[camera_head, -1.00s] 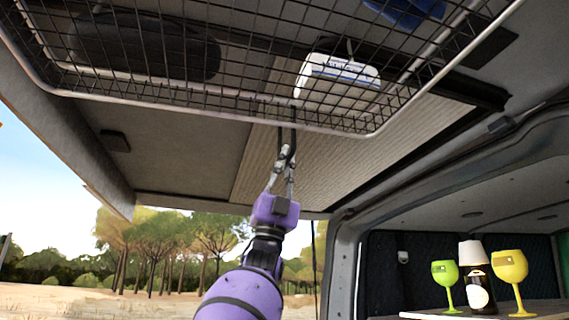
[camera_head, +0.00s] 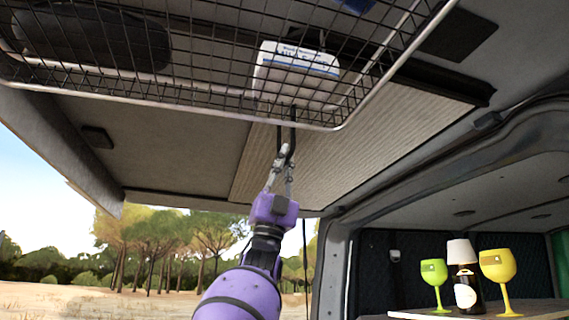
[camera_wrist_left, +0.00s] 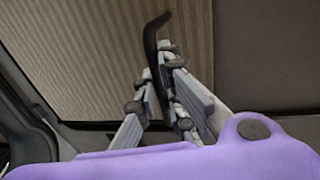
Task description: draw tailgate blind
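A pale ribbed panel (camera_head: 390,125), which looks like the blind, lies along the underside of the raised tailgate. It also fills the upper left of the left wrist view (camera_wrist_left: 75,45). A dark bar (camera_head: 445,80) runs along its far right edge. A thin black looped pull (camera_head: 292,125) hangs below the wire basket; its upper end is hard to make out. My left gripper (camera_head: 283,160) reaches up to it, with the black pull (camera_wrist_left: 152,45) between its fingers (camera_wrist_left: 157,88). The fingers look closed on it. My right gripper is not in view.
At lower right a shelf (camera_head: 520,312) in the van carries a green glass (camera_head: 434,271), a bottle (camera_head: 464,275) and a yellow glass (camera_head: 498,266).

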